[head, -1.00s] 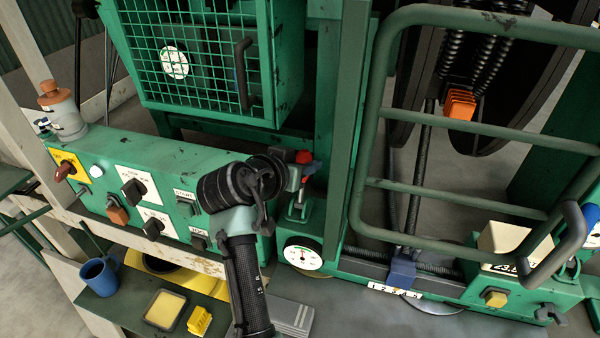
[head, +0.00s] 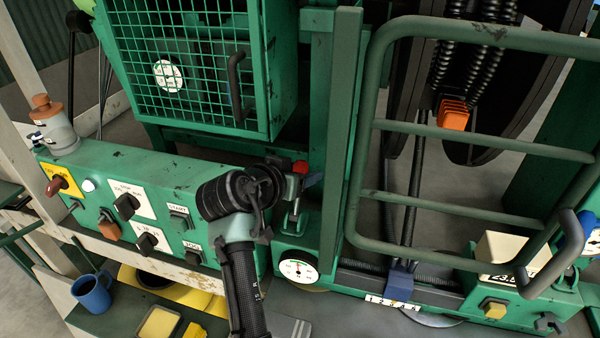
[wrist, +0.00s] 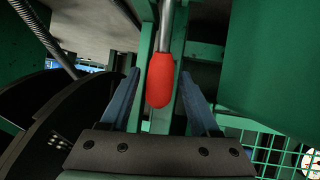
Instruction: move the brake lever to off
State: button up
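A lever with a red grip (head: 300,167), the likely brake lever, rises from a green base beside the green post; no label on it can be read. In the wrist view its red grip (wrist: 160,82) hangs from a grey metal rod. My gripper (wrist: 159,74) is open, with one blue finger on each side of the red grip and gaps visible between. In the head view my gripper (head: 312,180) is at the lever, mostly hidden behind my dark wrist. The lever's lower end shows only in part.
A green control panel (head: 100,165) with several switches is left of my arm. A mesh cage (head: 200,115) stands behind it. The green post (head: 340,130) and a tubular guard frame (head: 440,125) are close on the right. A round gauge (head: 298,267) sits below the lever.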

jog(key=shift+s, duration=0.1)
jog(key=b+v, duration=0.4)
jog(key=v, duration=0.8)
jog(key=shift+s+a+r, duration=0.2)
jog(key=shift+s+r, duration=0.05)
jog(key=shift+s, duration=0.05)
jog(key=s+d+r+n+t+y+b, duration=0.1)
jog(key=s+r+n+t+y, duration=0.15)
jog(key=r+t, duration=0.65)
jog(key=s+d+r+n+t+y, duration=0.1)
jog(key=s+d+r+t+y, duration=0.2)
jog(key=r, duration=1.1)
jog(key=s+r+n+t, duration=0.1)
jog(key=s+r+t, duration=0.3)
jog(key=s+r, duration=0.3)
jog(key=s, duration=0.3)
jog(key=shift+r+t, duration=0.3)
jog(key=shift+a+y, duration=0.1)
jog(key=shift+y, duration=0.15)
